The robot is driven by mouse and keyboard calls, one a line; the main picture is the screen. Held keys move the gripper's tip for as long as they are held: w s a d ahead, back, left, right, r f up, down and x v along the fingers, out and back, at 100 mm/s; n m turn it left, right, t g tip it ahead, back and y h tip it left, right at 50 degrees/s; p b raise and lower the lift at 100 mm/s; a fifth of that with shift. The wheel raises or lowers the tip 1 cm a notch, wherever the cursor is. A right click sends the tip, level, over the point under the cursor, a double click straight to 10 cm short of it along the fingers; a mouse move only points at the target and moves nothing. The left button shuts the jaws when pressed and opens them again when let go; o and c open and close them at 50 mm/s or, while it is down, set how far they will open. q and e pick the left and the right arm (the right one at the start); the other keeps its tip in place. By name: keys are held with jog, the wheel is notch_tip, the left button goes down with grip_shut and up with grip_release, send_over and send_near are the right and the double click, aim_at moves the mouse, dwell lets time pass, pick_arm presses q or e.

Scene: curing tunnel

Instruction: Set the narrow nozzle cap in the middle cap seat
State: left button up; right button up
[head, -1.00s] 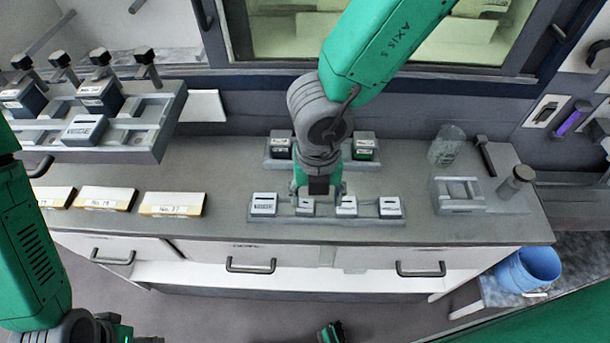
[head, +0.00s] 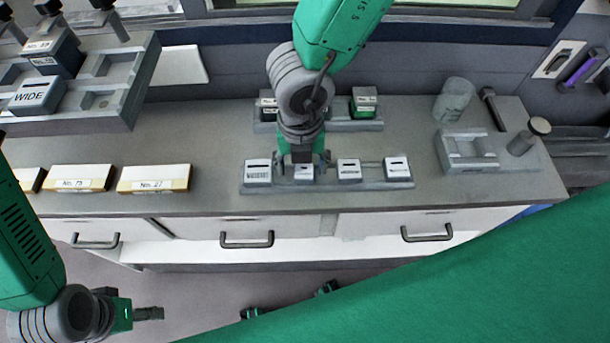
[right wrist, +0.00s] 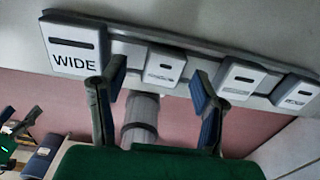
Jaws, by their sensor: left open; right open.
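A front rack (head: 328,186) holds a row of white-topped grey caps. The leftmost is a large cap (head: 258,172) that reads WIDE in the right wrist view (right wrist: 75,45). Right of it stand smaller caps, their labels too small to read, so I cannot tell which is narrow. My right gripper (head: 303,166) is open over the second cap from the left (head: 304,174). In the right wrist view its fingers (right wrist: 156,98) are apart, with that cap (right wrist: 164,66) beyond them. My left gripper (head: 148,313) is open and empty at lower left. A seat fixture (head: 105,122) stands at upper left, with another WIDE cap (head: 37,96) on it.
Labelled boxes (head: 153,178) line the counter's left front. A back rack (head: 345,126) holds dark and green blocks behind my right gripper. A clear jar (head: 454,99) and a grey fixture (head: 468,152) stand at right. Drawer handles (head: 247,240) stick out below the counter.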

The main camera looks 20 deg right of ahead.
aim_at(303, 171)
jog(key=shift+a+f+b, duration=0.4)
jog(key=shift+a+f, duration=0.2)
jog(key=shift+f, duration=0.45)
jog(key=shift+d, duration=1.15)
jog(key=shift+d+f, duration=0.1)
jog(key=shift+d, duration=0.1)
jog(key=c, duration=0.3)
jog(key=shift+s, duration=0.1)
jog(key=c, duration=0.3)
jog(key=shift+a, duration=0.1)
jog(key=c, duration=0.4)
jog(key=shift+a, duration=0.3)
grip_shut()
jog(key=shift+s+a, duration=0.1)
jog(key=shift+a, duration=0.25)
jog(key=shift+d+r, duration=0.15)
jog(key=shift+r, duration=0.1)
notch_tip(303, 171, up, 6)
jog(key=p, duration=0.5)
jog(key=shift+f+p, duration=0.15)
jog(key=shift+p, duration=0.2)
pick_arm(q)
jog(key=r, duration=0.4)
jog(key=shift+a, duration=0.25)
pick_arm(e)
jog(key=shift+w, duration=0.2)
